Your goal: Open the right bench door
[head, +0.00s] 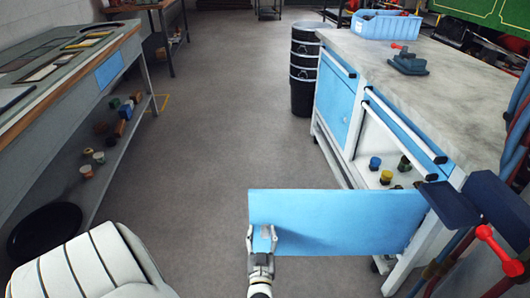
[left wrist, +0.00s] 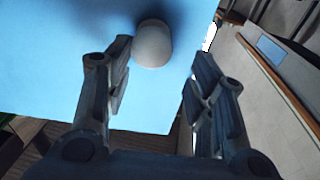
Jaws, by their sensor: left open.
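The right bench door (head: 345,222) is a light blue panel swung wide out from the bench front, leaving the right compartment (head: 378,150) open. My left gripper (head: 262,238) is at the free left end of this door, on its near side. In the left wrist view the two fingers (left wrist: 155,85) are spread apart. A pale grey rounded knob (left wrist: 153,45) stands on the blue door surface (left wrist: 60,60) just beyond the fingertips, with no finger closed on it. My right gripper is not in view.
The other blue bench door (head: 335,100) is shut. Small colored parts (head: 386,177) lie in the open compartment. A black bin stack (head: 304,70) stands beside the bench. A long table (head: 75,75) is at left, with grey floor (head: 220,110) clear between.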

